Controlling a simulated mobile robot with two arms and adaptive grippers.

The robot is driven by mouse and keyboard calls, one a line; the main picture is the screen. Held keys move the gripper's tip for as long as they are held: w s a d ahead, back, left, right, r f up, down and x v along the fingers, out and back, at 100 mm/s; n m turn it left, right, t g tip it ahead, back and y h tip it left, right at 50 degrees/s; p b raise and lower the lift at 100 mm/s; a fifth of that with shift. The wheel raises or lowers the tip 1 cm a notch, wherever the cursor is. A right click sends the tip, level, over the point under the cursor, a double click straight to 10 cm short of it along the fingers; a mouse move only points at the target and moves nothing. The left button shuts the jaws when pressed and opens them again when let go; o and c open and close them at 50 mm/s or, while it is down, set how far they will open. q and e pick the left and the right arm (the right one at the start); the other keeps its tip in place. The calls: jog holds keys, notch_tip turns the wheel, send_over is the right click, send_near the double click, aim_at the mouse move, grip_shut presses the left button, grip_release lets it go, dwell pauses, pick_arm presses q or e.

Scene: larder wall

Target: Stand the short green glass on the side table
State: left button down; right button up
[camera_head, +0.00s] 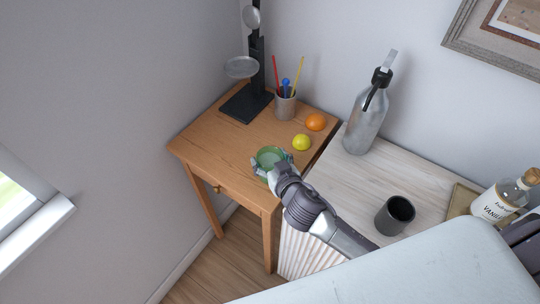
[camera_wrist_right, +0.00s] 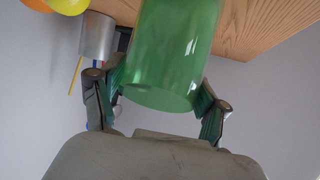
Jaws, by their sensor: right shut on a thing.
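The short green glass (camera_head: 270,154) is upright between the fingers of my right gripper (camera_head: 273,164), over the front part of the wooden side table (camera_head: 212,133). In the right wrist view, which is upside down, the green glass (camera_wrist_right: 172,60) fills the middle, with a finger of my right gripper (camera_wrist_right: 160,92) on each side of it. The wooden tabletop (camera_wrist_right: 262,22) shows beyond it. I cannot tell whether the glass's base touches the tabletop. My left gripper is not in view.
On the side table, a lemon (camera_head: 301,142), an orange (camera_head: 316,121), a pen cup (camera_head: 285,106) and a black stand (camera_head: 246,103) are behind the glass. The table's left part is clear. A metal bottle (camera_head: 364,125) and dark cup (camera_head: 394,216) stand on the pale counter (camera_head: 340,190).

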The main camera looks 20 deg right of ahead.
jog(key=shift+f, duration=0.1)
jog(key=o, duration=1.6)
jog(key=shift+s, duration=0.1)
jog(key=b+v, duration=0.2)
jog(key=v, duration=1)
